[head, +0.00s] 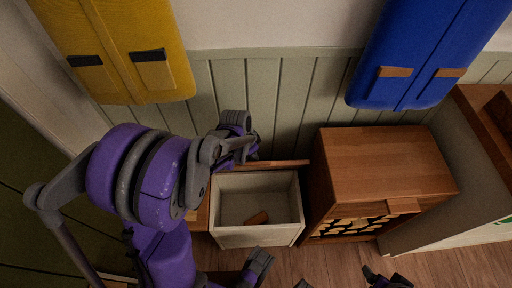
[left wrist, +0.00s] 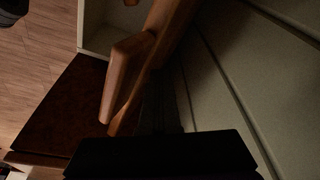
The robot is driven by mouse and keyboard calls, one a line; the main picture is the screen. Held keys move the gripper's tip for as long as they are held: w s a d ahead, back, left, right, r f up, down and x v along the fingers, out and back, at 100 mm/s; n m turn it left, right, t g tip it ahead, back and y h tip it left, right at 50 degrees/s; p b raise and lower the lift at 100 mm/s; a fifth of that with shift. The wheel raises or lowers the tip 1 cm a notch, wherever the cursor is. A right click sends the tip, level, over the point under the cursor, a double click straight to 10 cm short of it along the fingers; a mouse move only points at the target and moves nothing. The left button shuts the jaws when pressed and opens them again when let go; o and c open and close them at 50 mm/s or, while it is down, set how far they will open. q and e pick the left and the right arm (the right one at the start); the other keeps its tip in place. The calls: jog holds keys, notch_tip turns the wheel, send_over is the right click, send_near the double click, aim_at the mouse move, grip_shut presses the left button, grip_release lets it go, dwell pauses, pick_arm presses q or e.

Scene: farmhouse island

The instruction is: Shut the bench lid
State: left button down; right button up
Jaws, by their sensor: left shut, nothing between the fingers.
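The bench lid (head: 272,164) stands open and upright at the back of the bench, seen almost edge-on. Below it the pale bench box (head: 228,238) is open at the top, and a small brown block (head: 258,217) lies inside. My left gripper (head: 242,148) is shut and empty at the back of the bench, close to the lid's left end and the wall. In the left wrist view the lid's wooden edge (left wrist: 128,85) rises just ahead of my dark gripper (left wrist: 160,150). I cannot tell whether they touch.
A wooden cabinet (head: 385,160) with a log-filled front stands right of the bench. Panelled wall (head: 285,95) is close behind. Wooden floor (head: 450,260) in front is largely clear.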

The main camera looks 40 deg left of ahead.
aim_at(253, 166)
pick_arm(q)
jog(key=s+d, duration=0.1)
jog(key=s+f, duration=0.1)
jog(key=s+d, duration=0.1)
jog(key=shift+d+f+b, duration=0.25)
jog(key=shift+d+b, duration=0.05)
jog(key=shift+b, duration=0.1)
jog(key=shift+s, duration=0.1)
jog(key=shift+s+d+f+b, duration=0.7)
jog(key=shift+s+d+f, duration=0.4)
jog(key=shift+s+d, duration=0.25)
jog(key=shift+a, duration=0.1)
jog(key=s+d+f+b, duration=0.2)
jog(key=shift+s+f, duration=0.3)
jog(key=shift+f, duration=0.1)
